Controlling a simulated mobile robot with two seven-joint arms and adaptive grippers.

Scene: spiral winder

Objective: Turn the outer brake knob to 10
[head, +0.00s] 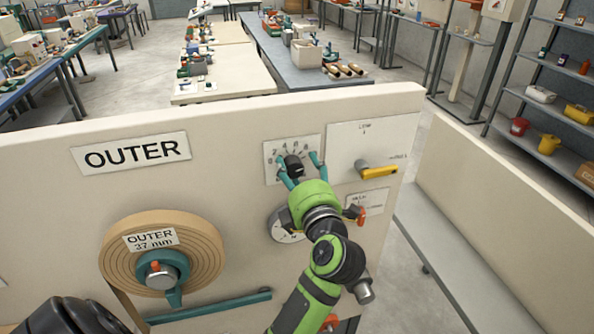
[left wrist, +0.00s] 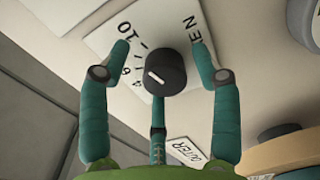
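The black outer brake knob (head: 294,166) sits on a white dial plate (head: 273,150) with numbers around it, on the upright beige panel. In the left wrist view the knob (left wrist: 167,72) carries a white pointer line at its lower left; I cannot tell exactly which number it marks. A "10" shows at the upper left of the knob there. My left gripper (head: 301,167) is open, with teal fingers on either side of the knob. In the left wrist view its fingertips (left wrist: 161,47) show gaps to the knob. My right gripper is not in view.
A tape roll (head: 115,255) labelled OUTER 37 mm is on the panel at lower left. A plate with a yellow lever (head: 379,172) is right of the dial. A round gauge (head: 283,228) and a red-handled valve (head: 355,214) lie close to my left gripper.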

